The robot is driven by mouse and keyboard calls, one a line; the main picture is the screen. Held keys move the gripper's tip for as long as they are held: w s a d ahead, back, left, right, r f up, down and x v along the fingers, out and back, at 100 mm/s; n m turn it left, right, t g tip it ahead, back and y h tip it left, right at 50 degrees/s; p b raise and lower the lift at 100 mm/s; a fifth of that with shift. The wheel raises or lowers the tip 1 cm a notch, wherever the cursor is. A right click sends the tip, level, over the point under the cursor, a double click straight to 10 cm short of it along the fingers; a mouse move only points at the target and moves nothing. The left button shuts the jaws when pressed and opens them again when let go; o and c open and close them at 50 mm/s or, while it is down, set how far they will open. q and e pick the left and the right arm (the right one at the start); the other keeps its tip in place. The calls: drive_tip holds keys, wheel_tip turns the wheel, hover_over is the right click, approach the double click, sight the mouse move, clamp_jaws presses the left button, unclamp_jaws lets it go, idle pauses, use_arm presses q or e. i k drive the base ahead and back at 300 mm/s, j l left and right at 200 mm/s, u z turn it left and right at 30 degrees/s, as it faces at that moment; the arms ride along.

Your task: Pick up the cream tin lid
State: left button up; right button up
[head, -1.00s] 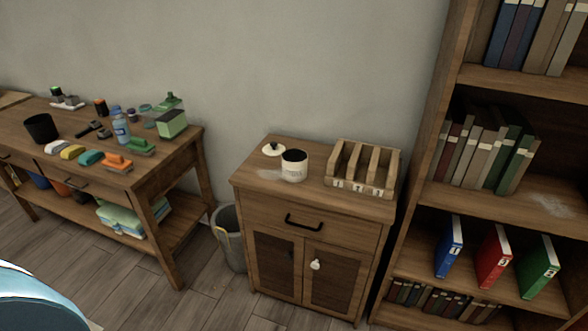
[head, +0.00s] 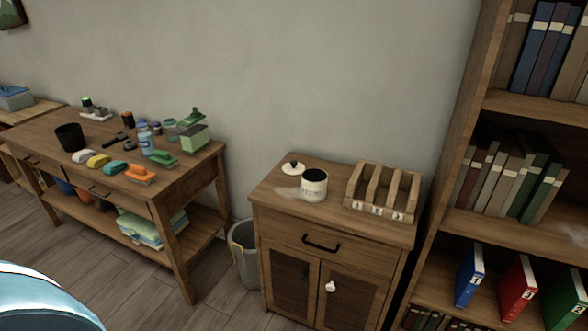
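The cream tin lid (head: 294,167), with a dark knob on top, lies on the top of the small wooden cabinet (head: 277,198). It sits just behind and to the left of the cream tin (head: 314,184), which stands upright with its dark open mouth showing and lettering on its front. Neither of my grippers is in the head view.
A wooden rack (head: 382,210) with numbered slots stands right of the tin. A bookshelf (head: 450,233) rises at the right. A cluttered workbench (head: 168,184) is at the left, with a grey bin (head: 245,262) between it and the cabinet. Floor shows in front.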

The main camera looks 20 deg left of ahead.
sight(293, 167)
drive_tip(key=i+j+z, duration=0.2)
drive_tip(key=j, duration=0.35)
drive_tip(key=i+j+z, duration=0.1)
drive_tip(key=j+z, duration=0.15)
drive_tip(key=j, duration=0.35)
drive_tip(key=i+j+z, duration=0.2)
drive_tip(key=j, duration=0.4)
drive_tip(key=k+l, duration=0.05)
drive_tip(key=k, duration=0.05)
